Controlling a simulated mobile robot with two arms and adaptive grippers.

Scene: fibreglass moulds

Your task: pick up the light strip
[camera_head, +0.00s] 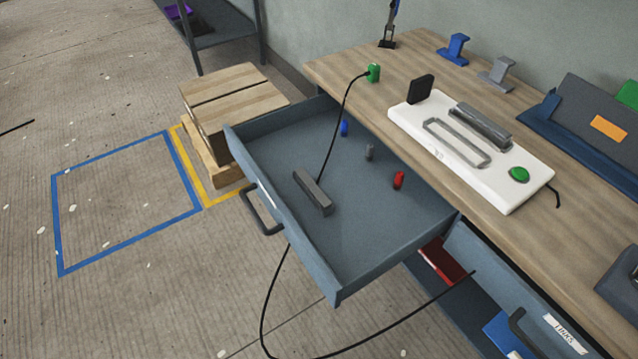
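A dark grey bar (313,192), which looks like the light strip, lies in the open drawer (375,231). It rests near the drawer's front wall. A black cable (344,110) runs from a green plug-like piece (373,73) on the workbench down to the bar. Another grey bar (483,126) lies on a white device on the bench, so which one is the light strip is not certain. Neither of my grippers shows in this view.
The workbench (430,56) holds the white device (410,119) with a green button (519,174). The drawer also holds blue, grey and red (399,180) small pieces. Stacked wooden blocks (233,98) stand left. Black cable loops below the drawer. Floor inside the blue outline (57,230) is clear.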

